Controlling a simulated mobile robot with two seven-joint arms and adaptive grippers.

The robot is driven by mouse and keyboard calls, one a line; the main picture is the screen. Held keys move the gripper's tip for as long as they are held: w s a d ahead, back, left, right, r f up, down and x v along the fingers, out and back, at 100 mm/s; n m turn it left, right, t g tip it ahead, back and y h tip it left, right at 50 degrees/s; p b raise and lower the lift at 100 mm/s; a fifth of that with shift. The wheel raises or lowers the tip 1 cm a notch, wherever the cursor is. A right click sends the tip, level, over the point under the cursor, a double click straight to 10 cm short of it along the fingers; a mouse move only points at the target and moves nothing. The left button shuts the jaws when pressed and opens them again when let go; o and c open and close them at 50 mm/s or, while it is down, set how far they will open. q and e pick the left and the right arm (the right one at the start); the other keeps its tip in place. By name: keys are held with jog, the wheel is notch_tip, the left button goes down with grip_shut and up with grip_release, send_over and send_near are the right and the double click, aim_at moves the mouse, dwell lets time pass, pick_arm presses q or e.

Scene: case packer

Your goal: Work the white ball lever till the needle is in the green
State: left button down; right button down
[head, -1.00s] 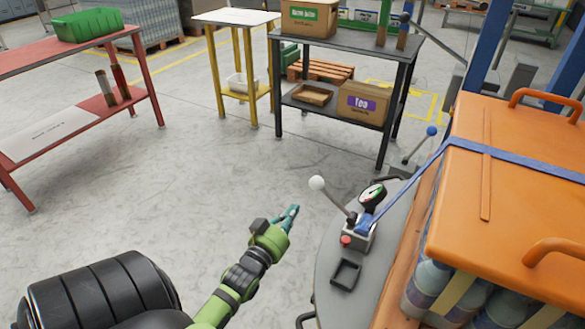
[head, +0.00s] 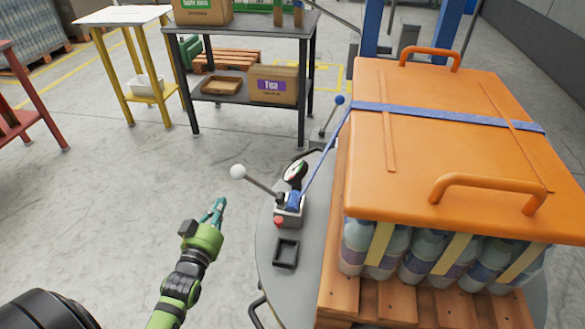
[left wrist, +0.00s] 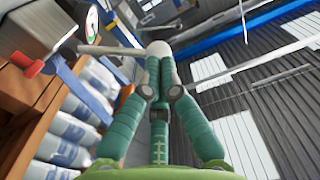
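The white ball (head: 238,171) tops a lever that slants up and left from a small grey box (head: 290,212) on the round grey platform. Behind the box a black-rimmed gauge (head: 295,174) shows a pale face with some green; its needle is too small to read. My left gripper (head: 219,206) is below and left of the ball in the head view, apart from it. In the left wrist view its fingertips (left wrist: 158,65) are together with nothing between them, and the ball (left wrist: 159,48) shows just beyond them. The gauge (left wrist: 92,24) is at upper left there. My right gripper is out of view.
A red knob (head: 279,222) and a black tray (head: 286,253) are near the lever box. To the right stands a strapped pallet of bottles under an orange cover (head: 440,140). A blue-ball lever (head: 338,100) rises behind. Open floor (head: 110,200) lies left.

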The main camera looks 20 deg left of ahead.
aim_at(246, 175)
pick_arm(q)
jog(key=d+r+m+t+h, duration=0.1)
jog(key=d+r+m+h, duration=0.2)
jog(key=m, duration=1.2)
jog(key=d+r, duration=0.2)
jog(key=d, duration=0.2)
jog(key=shift+r+m+t+h, duration=0.15)
jog(key=shift+m+t+h, duration=0.15)
jog(key=shift+h, duration=0.1)
jog(key=shift+w, duration=0.1)
jog(key=w+a, duration=0.3)
jog(key=w, duration=0.5)
jog(key=shift+w+a+f, duration=0.35)
jog(key=shift+a, duration=0.05)
jog(key=shift+a+f, duration=0.1)
